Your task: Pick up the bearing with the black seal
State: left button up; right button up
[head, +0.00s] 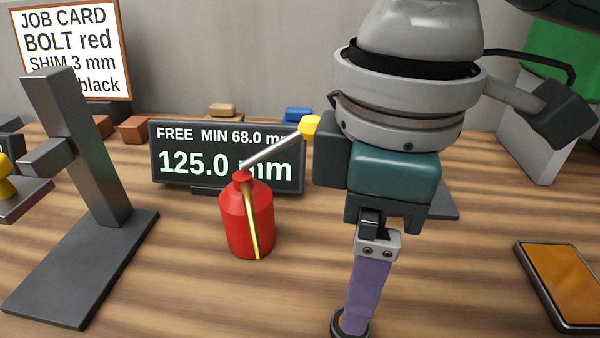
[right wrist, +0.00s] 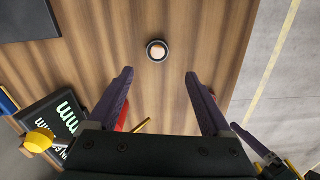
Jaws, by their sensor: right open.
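A small round bearing (right wrist: 150,51) with a dark ring and a pale centre lies on the wooden table in the right wrist view. It sits just ahead of and between my open fingertips, and nothing is held. In the head view, its dark rim (head: 335,323) shows at the bottom edge, partly hidden behind my finger. My right gripper (right wrist: 158,75) is open and points down over the table; in the head view (head: 352,318) one purple finger hides the other.
A red oil can (head: 249,225) stands left of my right gripper, its spout near my wrist. A display (head: 175,180) reading 125.0 mm is behind it. A dark metal stand (head: 75,265) is at left, an orange-topped tray (head: 565,280) at right. The job card (head: 70,50) shows "black".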

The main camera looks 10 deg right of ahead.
aim_at(336, 329)
jog(key=f, duration=0.6)
jog(key=f+b, duration=0.1)
jog(key=f, duration=0.2)
jog(key=shift+w+d+f, duration=0.15)
jog(key=shift+d+f, duration=0.15)
jog(key=shift+f, duration=0.1)
grip_shut()
